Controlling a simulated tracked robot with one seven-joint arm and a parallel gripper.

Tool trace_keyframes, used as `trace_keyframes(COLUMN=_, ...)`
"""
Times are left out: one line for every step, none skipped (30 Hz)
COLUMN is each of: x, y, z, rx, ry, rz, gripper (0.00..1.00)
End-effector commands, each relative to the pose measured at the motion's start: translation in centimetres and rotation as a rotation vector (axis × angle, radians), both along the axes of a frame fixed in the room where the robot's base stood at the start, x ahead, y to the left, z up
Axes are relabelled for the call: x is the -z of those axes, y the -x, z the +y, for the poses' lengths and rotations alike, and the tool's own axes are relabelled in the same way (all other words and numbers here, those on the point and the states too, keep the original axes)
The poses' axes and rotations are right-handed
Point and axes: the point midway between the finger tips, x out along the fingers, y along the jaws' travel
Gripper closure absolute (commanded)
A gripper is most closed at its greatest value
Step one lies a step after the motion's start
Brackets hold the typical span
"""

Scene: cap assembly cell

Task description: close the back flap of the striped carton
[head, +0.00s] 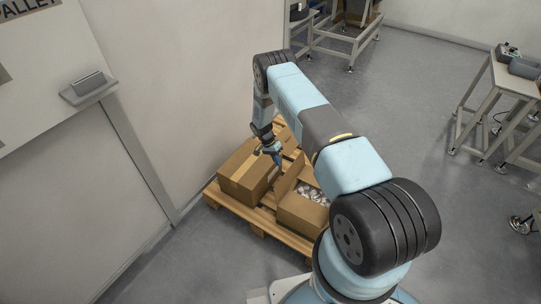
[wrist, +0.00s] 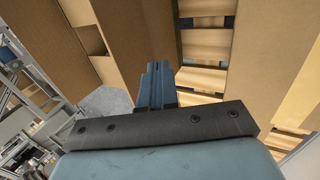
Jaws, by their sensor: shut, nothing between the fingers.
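In the head view an open carton (head: 301,213) sits on the pallet, with pale, rounded items inside. A flap (head: 287,180) stands raised on its left side. I cannot make out stripes on any carton, so I cannot tell for sure which is the striped one. My gripper (head: 278,164) points down between this carton and a closed carton to its left. In the wrist view my gripper (wrist: 156,66) has its blue fingers together and empty, with brown cardboard (wrist: 130,35) close beyond them. Whether they touch it is unclear. My arm hides part of the open carton.
The closed, taped carton (head: 240,168) stands on the left of the wooden pallet (head: 236,208). More cardboard shows behind my gripper. A wall rises close at the left. A work table (head: 511,78) stands at the far right, with open floor between.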

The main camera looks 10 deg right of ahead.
Motion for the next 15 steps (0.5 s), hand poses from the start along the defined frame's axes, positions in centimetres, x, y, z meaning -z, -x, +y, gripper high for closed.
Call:
trace_keyframes(x=0.7, y=0.3, z=-0.3, rx=0.002, ry=0.000, rz=0.002, gripper=1.00)
trace_keyframes(x=0.3, y=0.5, z=-0.7, rx=0.002, ry=0.000, rz=0.000, gripper=1.00)
trace_keyframes(x=0.1, y=0.9, z=-1.1, rx=0.002, ry=0.000, rz=-0.001, gripper=1.00)
trace_keyframes(x=0.1, y=1.2, z=-1.3, rx=0.001, ry=0.000, rz=0.000, gripper=1.00)
trace_keyframes(x=0.0, y=1.4, z=-1.6, rx=0.001, ry=0.000, rz=0.000, gripper=1.00)
trace_keyframes(x=-0.1, y=1.7, z=-1.9, rx=0.001, ry=-0.001, rz=0.000, gripper=1.00)
trace_keyframes(x=-0.2, y=1.9, z=-2.1, rx=0.000, ry=-0.001, rz=-0.001, gripper=1.00)
trace_keyframes(x=-0.2, y=2.1, z=-2.2, rx=0.000, ry=-0.001, rz=-0.001, gripper=1.00)
trace_keyframes(x=-0.2, y=2.3, z=-2.5, rx=-0.001, ry=0.000, rz=0.000, gripper=1.00)
trace_keyframes(x=-0.3, y=2.5, z=-2.6, rx=0.000, ry=0.000, rz=0.000, gripper=1.00)
trace_keyframes(x=-0.3, y=2.6, z=-2.7, rx=0.000, ry=0.000, rz=0.000, gripper=1.00)
trace_keyframes(x=-0.3, y=2.7, z=-2.8, rx=0.000, ry=-0.001, rz=-0.001, gripper=1.00)
trace_keyframes(x=-0.3, y=2.7, z=-2.9, rx=0.000, ry=-0.001, rz=-0.001, gripper=1.00)
trace_keyframes(x=-0.3, y=2.8, z=-2.9, rx=0.000, ry=-0.001, rz=-0.001, gripper=1.00)
trace_keyframes(x=-0.3, y=2.8, z=-3.0, rx=0.000, ry=-0.001, rz=-0.001, gripper=1.00)
